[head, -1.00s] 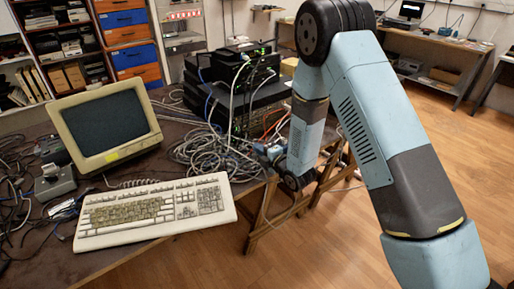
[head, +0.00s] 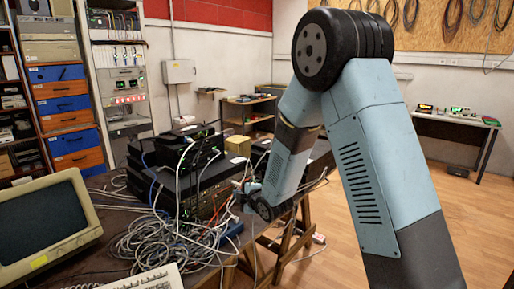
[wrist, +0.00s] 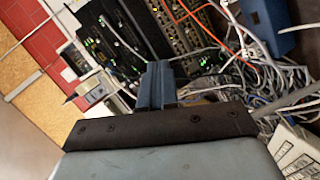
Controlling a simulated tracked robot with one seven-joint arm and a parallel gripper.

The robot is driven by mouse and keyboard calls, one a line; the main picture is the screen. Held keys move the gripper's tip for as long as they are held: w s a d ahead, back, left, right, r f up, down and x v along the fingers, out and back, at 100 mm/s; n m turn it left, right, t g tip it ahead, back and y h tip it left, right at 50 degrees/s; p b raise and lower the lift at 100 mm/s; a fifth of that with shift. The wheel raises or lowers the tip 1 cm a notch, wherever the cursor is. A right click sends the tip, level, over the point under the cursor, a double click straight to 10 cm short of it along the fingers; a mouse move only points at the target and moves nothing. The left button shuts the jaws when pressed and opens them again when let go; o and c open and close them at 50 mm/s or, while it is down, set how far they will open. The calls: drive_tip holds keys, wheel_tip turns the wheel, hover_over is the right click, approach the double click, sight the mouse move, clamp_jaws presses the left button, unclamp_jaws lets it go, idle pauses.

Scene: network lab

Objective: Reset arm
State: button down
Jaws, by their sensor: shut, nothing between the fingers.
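My arm (head: 365,165) reaches up from the lower right of the head view, bends at a black elbow joint, and its forearm slopes down toward the table's right edge. My gripper (wrist: 158,75) shows in the wrist view as blue fingers, shut and empty, in front of a stack of network units. In the head view the fingers cannot be made out; the wrist end is near the cables.
Stacked black network units (head: 200,182) and tangled grey cables (head: 165,240) lie on the table. An old monitor (head: 42,228) and a keyboard (head: 150,281) are at left. A wooden trestle (head: 285,247) stands under the table.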

drive_tip(key=s+d+r+m+g+h, duration=0.1)
drive_tip(key=s+d+r+m+h, duration=0.15)
drive_tip(key=d+r+m, duration=0.35)
drive_tip(key=s+d+r+m+h, duration=0.2)
drive_tip(key=s+d+r, duration=0.25)
drive_tip(key=d, duration=0.35)
drive_tip(key=s+d+r+m+g+h, duration=0.1)
drive_tip(key=s+d+r+m+h, duration=0.15)
drive_tip(key=d+r, duration=0.35)
drive_tip(key=s+d+r+m+g, duration=0.1)
drive_tip(key=s+d+m, duration=0.2)
drive_tip(key=s, duration=0.5)
drive_tip(key=s+d+r+m+g, duration=0.1)
drive_tip(key=s+d+r+m, duration=0.1)
drive_tip(key=s, duration=0.7)
drive_tip(key=s+d+r+m+g+h, duration=0.1)
drive_tip(key=s+d+r+m+g, duration=0.1)
drive_tip(key=s+d+m, duration=0.3)
drive_tip(key=s+m, duration=0.1)
drive_tip(key=s, duration=0.3)
